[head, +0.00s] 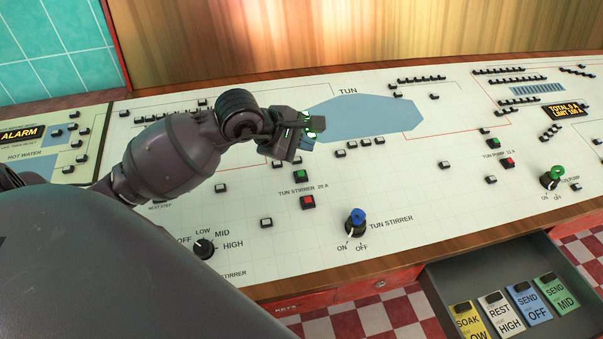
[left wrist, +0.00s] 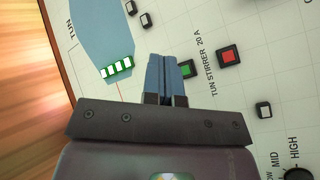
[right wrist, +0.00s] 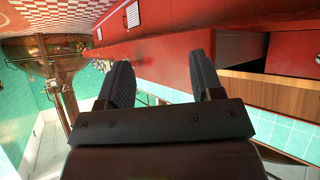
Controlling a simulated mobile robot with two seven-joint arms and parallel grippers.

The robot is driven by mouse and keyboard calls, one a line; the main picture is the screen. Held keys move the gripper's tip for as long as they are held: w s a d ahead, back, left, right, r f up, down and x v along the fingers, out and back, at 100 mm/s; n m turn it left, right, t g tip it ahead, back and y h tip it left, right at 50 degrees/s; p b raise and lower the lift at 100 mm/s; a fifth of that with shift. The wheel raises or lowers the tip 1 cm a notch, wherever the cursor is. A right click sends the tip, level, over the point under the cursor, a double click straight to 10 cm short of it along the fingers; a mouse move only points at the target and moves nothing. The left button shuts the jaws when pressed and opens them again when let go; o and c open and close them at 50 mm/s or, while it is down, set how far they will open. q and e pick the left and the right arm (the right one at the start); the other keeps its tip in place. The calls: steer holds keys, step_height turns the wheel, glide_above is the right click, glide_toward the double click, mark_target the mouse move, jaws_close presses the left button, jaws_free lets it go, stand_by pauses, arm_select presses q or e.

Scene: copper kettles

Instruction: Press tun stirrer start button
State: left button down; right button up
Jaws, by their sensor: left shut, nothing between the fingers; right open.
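The tun stirrer's green button (left wrist: 187,69) is on the white panel beside the label "TUN STIRRER 20 A". In the left wrist view it shows just right of my left fingers, partly covered by them; it also shows in the head view (head: 302,175). The red button (head: 307,202) is just below the label, and also shows in the left wrist view (left wrist: 229,56). My left gripper (head: 303,143) is shut and empty over the panel, near the green button. I cannot tell whether it touches. My right gripper (right wrist: 163,78) is open and empty, away from the panel.
A blue-topped knob (head: 357,220) marked "TUN STIRRER" and a black selector knob (head: 204,248) stand up from the panel. A green-topped knob (head: 554,176) is at the right. An open drawer (head: 445,283) with colored tags juts out below the front edge.

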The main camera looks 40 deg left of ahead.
mark_target(301, 175)
arm_select(q)
steer(key=f+b, duration=0.1)
steer(key=f, duration=0.1)
steer(key=f+b, duration=0.1)
steer(key=f, duration=0.2)
steer(key=w+a+f+b, duration=0.1)
steer(key=f+b, duration=0.1)
steer(key=shift+f, duration=0.35)
steer(key=shift+a+f, duration=0.1)
steer(key=shift+f, duration=0.05)
arm_select(e)
steer(key=shift+w+a+f, duration=0.15)
steer(key=shift+w+f, duration=0.15)
steer(key=shift+f, duration=0.35)
steer(key=shift+w+a+f, duration=0.15)
steer(key=shift+w+f, duration=0.15)
steer(key=shift+f, duration=0.3)
steer(key=shift+s+f, duration=0.15)
steer(key=shift+f, duration=0.05)
steer(key=shift+a, duration=0.1)
steer(key=shift+d, duration=0.2)
arm_select(q)
steer(key=shift+f, duration=0.1)
arm_select(e)
steer(key=shift+a+f, duration=0.1)
steer(key=shift+f, duration=0.05)
